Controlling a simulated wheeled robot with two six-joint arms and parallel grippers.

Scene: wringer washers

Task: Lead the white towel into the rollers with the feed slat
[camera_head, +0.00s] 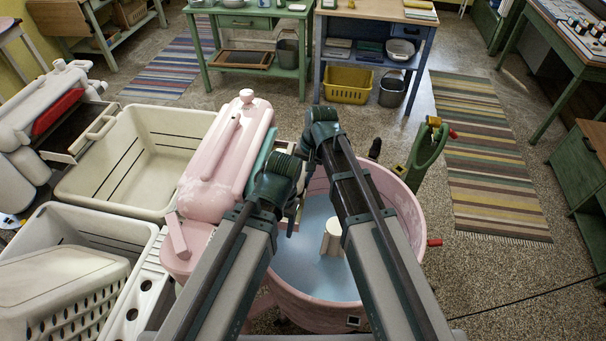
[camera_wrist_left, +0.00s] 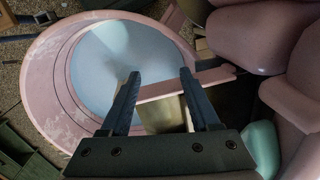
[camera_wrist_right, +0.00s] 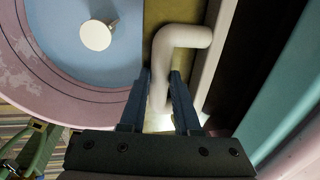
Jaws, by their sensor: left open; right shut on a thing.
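The pink wringer (camera_head: 225,165) stands on the left side of the pink washer tub (camera_head: 410,210). My right gripper (camera_wrist_right: 161,75) is shut on an off-white, bent, tube-like thing (camera_wrist_right: 180,38), which looks like the bunched white towel, above a yellowish tray (camera_wrist_right: 157,16) beside the rollers' dark gap. My left gripper (camera_wrist_left: 160,74) is open and empty, over the tub and the tray's end. A pale pink strip (camera_wrist_left: 190,84) with a dark end crosses beyond its fingers; I cannot tell whether it is the feed slat. In the head view, my arms hide both fingertips and the towel.
A cream agitator (camera_head: 332,237) stands in the tub's blue interior. Off-white baskets (camera_head: 140,120) and a second, pale wringer (camera_head: 45,100) with a red part fill the left. A green stand (camera_head: 430,150) is beside the tub's right side. Striped rugs and open floor lie beyond.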

